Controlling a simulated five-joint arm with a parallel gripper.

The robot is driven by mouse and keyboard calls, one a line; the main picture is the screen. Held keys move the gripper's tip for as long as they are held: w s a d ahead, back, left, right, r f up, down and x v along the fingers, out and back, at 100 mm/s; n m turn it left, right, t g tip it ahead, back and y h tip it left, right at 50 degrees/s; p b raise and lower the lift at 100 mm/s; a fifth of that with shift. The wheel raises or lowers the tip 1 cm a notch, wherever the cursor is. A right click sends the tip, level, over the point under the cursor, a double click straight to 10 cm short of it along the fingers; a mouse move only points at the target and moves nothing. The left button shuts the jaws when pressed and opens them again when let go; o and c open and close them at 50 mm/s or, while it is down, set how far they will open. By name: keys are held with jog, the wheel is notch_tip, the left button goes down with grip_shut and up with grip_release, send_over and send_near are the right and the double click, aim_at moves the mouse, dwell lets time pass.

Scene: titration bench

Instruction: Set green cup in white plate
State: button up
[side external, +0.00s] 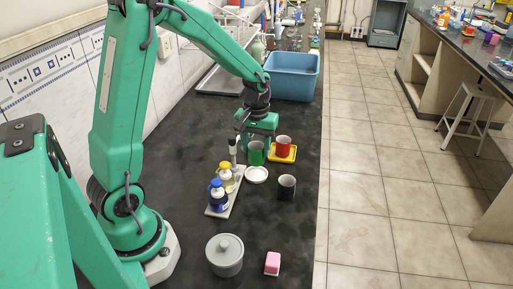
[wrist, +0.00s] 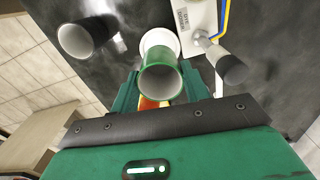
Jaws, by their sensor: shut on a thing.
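My gripper (side external: 257,148) points down and is shut on the green cup (side external: 256,156), with a finger on each side of it. The cup is upright. In the wrist view the green cup (wrist: 160,82) sits between the fingers and covers part of the white plate's edge. The white plate (side external: 256,175) lies empty on the dark bench, just in front of the cup in the side view; its rim also shows in the wrist view (wrist: 160,36). The gap between the cup's base and the bench is too small to tell.
A red cup (side external: 283,142) stands on a yellow plate (side external: 291,155), close right of my gripper. A dark cup (side external: 287,188) stands front right of the white plate. A white rack (side external: 232,195) with bottles is at left. A blue bin (side external: 292,77) stands behind.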

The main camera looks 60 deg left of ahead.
aim_at(256, 159)
jog(key=shift+f, duration=1.9)
jog(key=shift+f, duration=0.75)
dwell(1.5)
jog(key=o, duration=1.3)
jog(key=shift+r, duration=0.15)
jog(key=shift+r, duration=2.85)
jog(key=shift+c, duration=0.2)
jog(key=shift+s+r, duration=0.1)
